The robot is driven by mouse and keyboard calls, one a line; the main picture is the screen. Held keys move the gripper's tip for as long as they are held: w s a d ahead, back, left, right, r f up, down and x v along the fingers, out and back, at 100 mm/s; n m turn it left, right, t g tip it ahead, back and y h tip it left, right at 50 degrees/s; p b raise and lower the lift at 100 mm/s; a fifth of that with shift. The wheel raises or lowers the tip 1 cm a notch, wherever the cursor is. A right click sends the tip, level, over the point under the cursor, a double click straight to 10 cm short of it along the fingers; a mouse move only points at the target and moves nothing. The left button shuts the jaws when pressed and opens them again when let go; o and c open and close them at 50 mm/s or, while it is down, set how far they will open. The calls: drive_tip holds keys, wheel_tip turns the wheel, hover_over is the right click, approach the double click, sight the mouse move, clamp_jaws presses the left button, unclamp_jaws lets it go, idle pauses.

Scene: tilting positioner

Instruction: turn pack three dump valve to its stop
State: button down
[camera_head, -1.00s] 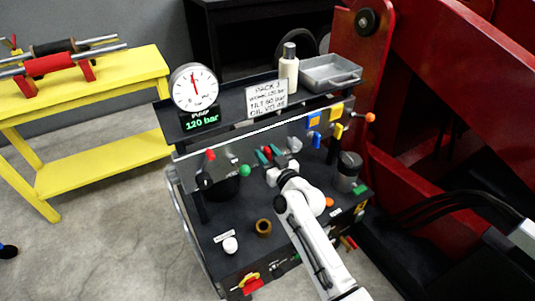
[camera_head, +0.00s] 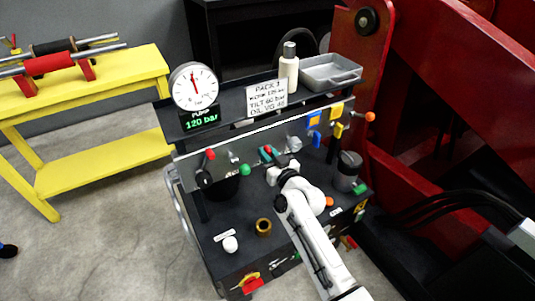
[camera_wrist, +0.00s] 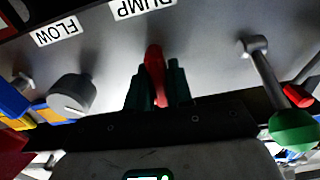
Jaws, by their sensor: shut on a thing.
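The dump valve's red handle (camera_wrist: 155,66) stands on the grey panel below the DUMP label (camera_wrist: 141,7) in the wrist view. My gripper (camera_wrist: 158,86) is shut on the handle, with one dark green finger on each side. In the head view the red handle tip (camera_head: 268,149) shows just above the teal fingers of my gripper (camera_head: 270,155), at the middle of the panel. The lower part of the handle is hidden between the fingers.
Beside the handle are a FLOW knob (camera_wrist: 72,94) and a lever with a green ball (camera_wrist: 292,129). The gauge (camera_head: 194,87) above a 120 bar display, a bottle (camera_head: 289,68) and a grey tray (camera_head: 331,73) sit on the shelf. A brass cup (camera_head: 263,227) stands on the bench top.

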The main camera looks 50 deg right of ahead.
drive_tip(key=m, duration=0.4)
drive_tip(key=shift+m, duration=0.4)
drive_tip(key=m, duration=0.4)
drive_tip(key=shift+d+f, duration=0.1)
drive_tip(key=shift+d, duration=0.1)
drive_tip(key=m+p, duration=0.1)
drive_tip(key=m, duration=0.4)
drive_tip(key=shift+f, duration=0.1)
drive_tip(key=shift+s+f+m, duration=0.1)
drive_tip(key=shift+f+m, duration=0.05)
drive_tip(key=shift+m, duration=1.65)
drive_tip(key=shift+d, duration=0.1)
drive_tip(key=c, duration=1.1)
unclamp_jaws()
drive_tip(key=v, duration=1)
drive_tip(key=shift+s+p, duration=0.3)
drive_tip(key=shift+s, duration=0.1)
